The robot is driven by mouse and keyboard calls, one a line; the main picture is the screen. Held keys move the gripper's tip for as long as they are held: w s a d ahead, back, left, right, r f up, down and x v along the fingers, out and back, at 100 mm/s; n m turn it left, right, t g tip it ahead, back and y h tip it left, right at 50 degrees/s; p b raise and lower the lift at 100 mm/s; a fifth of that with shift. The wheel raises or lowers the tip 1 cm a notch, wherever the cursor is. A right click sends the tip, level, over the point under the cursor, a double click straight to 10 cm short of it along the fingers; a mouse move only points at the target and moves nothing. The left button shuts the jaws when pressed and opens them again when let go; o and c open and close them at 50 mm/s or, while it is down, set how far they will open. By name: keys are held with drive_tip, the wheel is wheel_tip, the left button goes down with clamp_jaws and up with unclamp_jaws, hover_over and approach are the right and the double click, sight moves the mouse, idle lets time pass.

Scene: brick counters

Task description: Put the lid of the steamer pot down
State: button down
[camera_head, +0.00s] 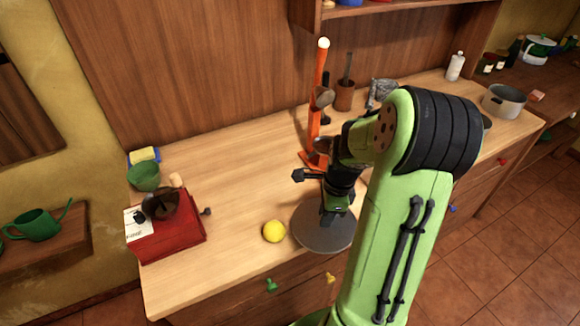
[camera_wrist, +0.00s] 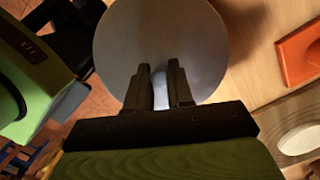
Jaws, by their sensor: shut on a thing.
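The lid (camera_head: 325,238) is a round grey disc at the front edge of the wooden counter, right of the yellow lemon. My gripper (camera_head: 336,208) is above its middle, pointing down. In the wrist view the lid (camera_wrist: 160,35) fills the upper middle, and my gripper (camera_wrist: 160,88) is shut on its pale knob between the two fingers. I cannot tell whether the lid touches the counter. A white and green pot (camera_head: 538,50) stands far off at the upper right; I cannot tell whether it is the steamer pot.
The lemon (camera_head: 274,231) lies close to the lid's left side. An orange stand (camera_head: 316,110) rises behind it. A red box (camera_head: 168,232) with a dark item and a green bowl (camera_head: 144,177) are at the left. The counter between is clear. A grey pot (camera_head: 504,101) stands at the right.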

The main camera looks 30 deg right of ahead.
drive_tip(key=w+p, duration=0.2)
drive_tip(key=w, duration=0.5)
drive_tip(key=w+d+p, duration=0.1)
drive_tip(key=w+p, duration=0.1)
drive_tip(key=w, duration=0.5)
drive_tip(key=w+d+p, duration=0.1)
drive_tip(key=w+p, duration=0.1)
drive_tip(key=w, duration=0.5)
drive_tip(key=shift+d+p, duration=0.15)
drive_tip(key=shift+p, duration=0.2)
wheel_tip(320, 180, down, 4)
drive_tip(key=b, duration=0.2)
drive_tip(key=shift+w+b, duration=0.1)
drive_tip(key=shift+b, duration=0.25)
drive_tip(key=shift+r, duration=0.2)
drive_tip(key=c, duration=1.4)
unclamp_jaws()
drive_tip(key=shift+f, duration=0.2)
drive_tip(key=shift+c, duration=0.2)
drive_tip(key=o, duration=0.4)
drive_tip(key=shift+o, duration=0.2)
drive_tip(key=shift+r, duration=0.1)
